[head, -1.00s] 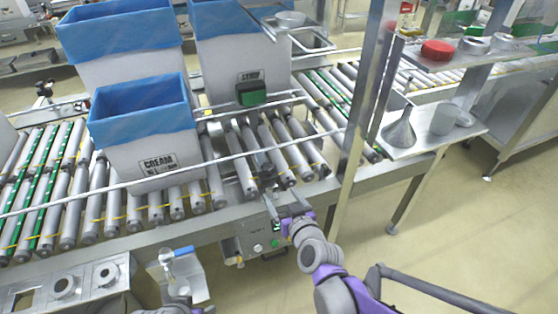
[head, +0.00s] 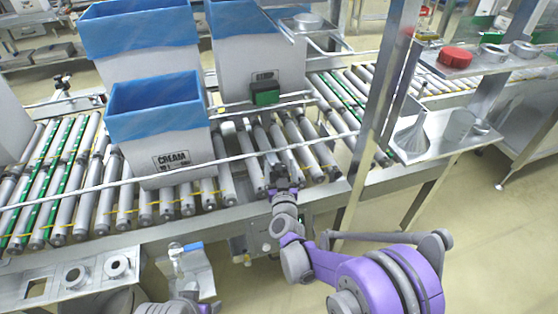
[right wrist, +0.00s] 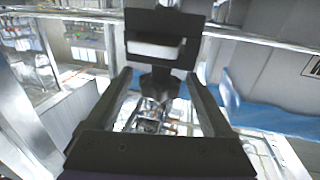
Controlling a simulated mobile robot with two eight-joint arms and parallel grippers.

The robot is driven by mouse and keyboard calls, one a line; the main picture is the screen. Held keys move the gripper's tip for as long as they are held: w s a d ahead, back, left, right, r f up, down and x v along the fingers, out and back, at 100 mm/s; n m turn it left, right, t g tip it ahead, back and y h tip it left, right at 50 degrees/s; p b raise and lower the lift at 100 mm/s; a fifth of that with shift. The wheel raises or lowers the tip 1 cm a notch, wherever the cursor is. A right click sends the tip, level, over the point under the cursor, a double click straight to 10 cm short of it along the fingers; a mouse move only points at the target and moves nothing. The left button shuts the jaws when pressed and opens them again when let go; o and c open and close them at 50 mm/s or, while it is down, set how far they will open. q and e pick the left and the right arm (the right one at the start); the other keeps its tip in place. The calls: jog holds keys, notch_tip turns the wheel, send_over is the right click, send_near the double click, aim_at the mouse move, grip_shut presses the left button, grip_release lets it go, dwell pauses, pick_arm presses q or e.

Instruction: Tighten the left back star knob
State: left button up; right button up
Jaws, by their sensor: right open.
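A small dark knob-like part (head: 62,83) stands on the far guide rail at the left in the head view; I cannot tell its star shape. My right gripper (head: 284,163) is open over the near edge of the roller conveyor, far from that part. In the right wrist view the two fingers (right wrist: 160,88) are spread around the line of a dark bracket-like fitting (right wrist: 162,48). I cannot tell whether they touch it or whether a knob is on it. Only part of my left arm shows at the bottom edge; its gripper is out of view.
A white CREAM box (head: 165,150) with a blue liner stands on the conveyor (head: 130,205). Another lined box (head: 240,60) stands behind. Guide rails (head: 100,180) run alongside. A steel post (head: 385,110) and a shelf with a funnel (head: 412,135) are at the right.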

jog(key=shift+w+a, duration=0.1)
jog(key=shift+w, duration=1.3)
grip_shut()
